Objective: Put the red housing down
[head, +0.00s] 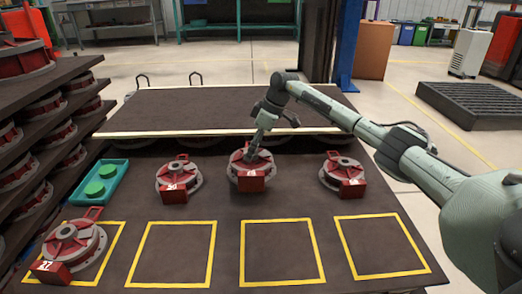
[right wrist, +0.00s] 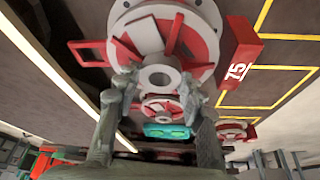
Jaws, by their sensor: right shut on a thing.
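The red housing (head: 248,176) in the middle of the row is a round grey and red part with a red block on its rim, numbered 75 in the right wrist view (right wrist: 205,45). My right gripper (head: 256,150) reaches it from above and is shut on its grey central hub, with one finger on each side of the hub in the right wrist view (right wrist: 160,86). The housing is level and at or just over the dark table (head: 225,208), behind an empty yellow square (head: 282,282); I cannot tell if it touches. My left gripper is not in view.
Similar housings stand to the left (head: 179,176) and right (head: 344,172). Another housing (head: 78,238) lies over the leftmost yellow square. A teal tray (head: 117,172) with green discs is at the left. A raised dark platform (head: 220,108) stands behind. The other yellow squares are empty.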

